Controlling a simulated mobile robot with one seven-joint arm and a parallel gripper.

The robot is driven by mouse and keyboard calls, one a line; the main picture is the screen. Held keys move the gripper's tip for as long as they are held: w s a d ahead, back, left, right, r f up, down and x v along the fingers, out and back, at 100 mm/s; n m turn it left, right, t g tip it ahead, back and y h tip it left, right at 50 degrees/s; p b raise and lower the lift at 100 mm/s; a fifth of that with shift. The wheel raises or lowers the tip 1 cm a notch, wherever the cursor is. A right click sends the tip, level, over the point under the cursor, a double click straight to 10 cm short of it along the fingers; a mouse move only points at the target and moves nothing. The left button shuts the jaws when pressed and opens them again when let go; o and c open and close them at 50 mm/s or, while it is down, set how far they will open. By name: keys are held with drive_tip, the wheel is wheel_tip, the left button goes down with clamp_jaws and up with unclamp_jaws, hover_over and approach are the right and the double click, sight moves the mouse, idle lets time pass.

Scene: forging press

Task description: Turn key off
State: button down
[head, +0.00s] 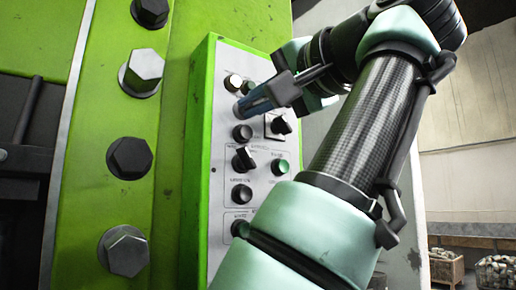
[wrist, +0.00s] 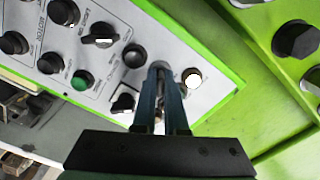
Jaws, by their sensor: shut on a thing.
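The control panel (head: 221,160), white-faced with a green rim, stands at the centre of the head view and across the upper left of the wrist view (wrist: 110,60). My gripper (head: 242,110) is at the upper part of the panel, its blue fingers pointing at the face. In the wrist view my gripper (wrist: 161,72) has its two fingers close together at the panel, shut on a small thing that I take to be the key. The fingers hide most of the key, so I cannot tell which way it is turned.
A pale button (wrist: 192,77) is close beside the fingers. Black selector knobs (head: 244,159) and a green button (head: 280,167) are lower on the panel. Large bolts (head: 142,72) stick out of the green press frame at left. Filled crates (head: 495,271) stand at far right.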

drive_tip(key=shift+n, duration=0.3)
drive_tip(key=n, duration=0.4)
drive_tip(key=shift+n, duration=0.3)
drive_tip(key=n+p, duration=0.1)
drive_tip(key=n, duration=0.5)
drive_tip(key=shift+n, duration=0.4)
idle(0.4)
drive_tip(key=c, duration=1.2)
unclamp_jaws()
drive_tip(key=shift+c, duration=0.2)
drive_tip(key=shift+s+d+f+b, duration=0.1)
drive_tip(key=shift+s+d+b, duration=0.2)
drive_tip(key=shift+b, duration=0.1)
drive_tip(key=b+v, duration=0.5)
drive_tip(key=v, duration=0.7)
